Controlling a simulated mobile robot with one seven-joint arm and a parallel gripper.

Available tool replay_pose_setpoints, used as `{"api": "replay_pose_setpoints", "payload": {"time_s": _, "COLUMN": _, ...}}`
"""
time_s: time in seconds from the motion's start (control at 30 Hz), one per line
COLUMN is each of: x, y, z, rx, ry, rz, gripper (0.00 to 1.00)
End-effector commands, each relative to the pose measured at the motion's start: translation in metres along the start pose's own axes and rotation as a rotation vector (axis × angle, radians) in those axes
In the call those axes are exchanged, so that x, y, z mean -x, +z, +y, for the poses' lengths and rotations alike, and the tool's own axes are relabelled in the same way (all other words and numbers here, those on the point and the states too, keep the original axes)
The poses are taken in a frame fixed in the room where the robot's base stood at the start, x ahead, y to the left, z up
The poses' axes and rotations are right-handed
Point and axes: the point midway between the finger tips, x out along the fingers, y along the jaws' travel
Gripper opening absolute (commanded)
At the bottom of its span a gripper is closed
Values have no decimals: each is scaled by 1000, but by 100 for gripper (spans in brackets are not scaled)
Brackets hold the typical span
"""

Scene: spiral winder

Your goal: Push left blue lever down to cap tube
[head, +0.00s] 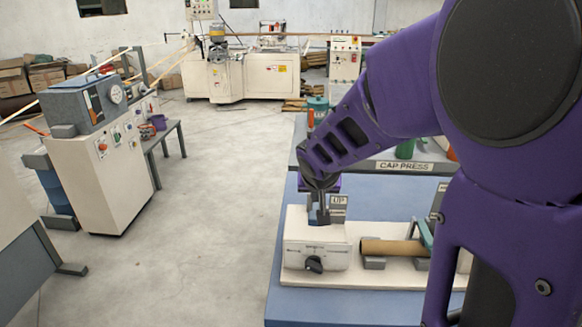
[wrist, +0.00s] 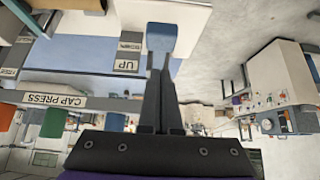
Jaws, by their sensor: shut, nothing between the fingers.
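The left blue lever (wrist: 162,37) shows in the wrist view as a blue paddle right at the tips of my gripper (wrist: 157,60). My fingers are shut together and hold nothing; I cannot tell whether they touch the lever. In the head view, my gripper (head: 322,216) points down over the white left press head (head: 316,248), which has a black knob on its front. The fingers and wrist largely hide the lever there. A brown cardboard tube (head: 392,248) lies level on grey supports to the right of that head. The UP label (wrist: 126,65) is beside the lever.
The press stands on a blue table (head: 345,306) with a CAP PRESS sign (head: 404,167) on the shelf behind. A teal part (head: 425,237) is at the tube's right end, partly hidden by my arm. Open floor lies left of the table.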

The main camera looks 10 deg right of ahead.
Motion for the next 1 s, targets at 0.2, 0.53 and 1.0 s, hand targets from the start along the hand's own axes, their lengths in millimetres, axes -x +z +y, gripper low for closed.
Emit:
{"api": "replay_pose_setpoints", "payload": {"time_s": 0.2, "x": -16, "y": 22, "z": 3, "rx": 1, "ry": 0, "rz": 0, "gripper": 0}}
{"api": "replay_pose_setpoints", "payload": {"time_s": 0.53, "x": -17, "y": 24, "z": 3, "rx": -1, "ry": 0, "rz": 0, "gripper": 0}}
{"api": "replay_pose_setpoints", "payload": {"time_s": 1.0, "x": -36, "y": 48, "z": 3, "rx": -1, "ry": -1, "rz": 1, "gripper": 0}}
